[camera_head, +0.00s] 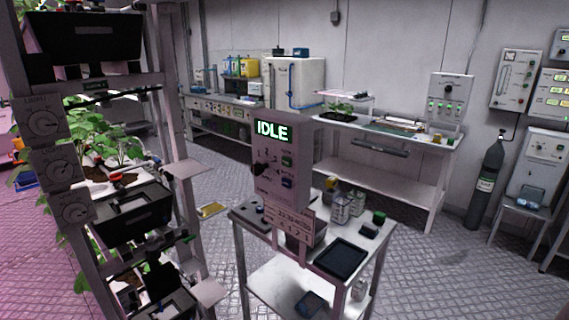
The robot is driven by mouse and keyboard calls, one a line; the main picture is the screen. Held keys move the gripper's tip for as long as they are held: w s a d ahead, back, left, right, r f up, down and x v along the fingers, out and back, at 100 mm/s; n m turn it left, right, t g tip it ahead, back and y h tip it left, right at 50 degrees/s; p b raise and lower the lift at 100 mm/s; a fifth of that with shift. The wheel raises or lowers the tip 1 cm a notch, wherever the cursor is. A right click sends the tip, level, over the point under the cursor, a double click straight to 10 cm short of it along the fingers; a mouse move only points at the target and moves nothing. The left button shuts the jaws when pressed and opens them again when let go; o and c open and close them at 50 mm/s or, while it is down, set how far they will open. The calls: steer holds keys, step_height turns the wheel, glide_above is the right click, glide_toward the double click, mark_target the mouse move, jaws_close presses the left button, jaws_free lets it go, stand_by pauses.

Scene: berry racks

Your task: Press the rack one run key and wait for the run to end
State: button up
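A grey control box (300,190) stands on a post at the front of a small white table, in the middle of the head view. Its lit green display (272,130) reads IDLE. Below the display are small numbers, a black knob (261,170) at the left, a green key (287,159) and a blue key (287,183) at the right. The key labels are too small to read. A tall plant rack (178,130) stands at the left with leafy plants (105,150) and dark trays. I cannot tell which key is the rack one run key. My gripper is not in view.
The small white table (379,262) holds a dark tray (340,258), jars and small boxes. Dials (45,122) hang on the rack's left side. A long bench (438,165) and a gas cylinder (485,185) stand behind. The floor at the right front is clear.

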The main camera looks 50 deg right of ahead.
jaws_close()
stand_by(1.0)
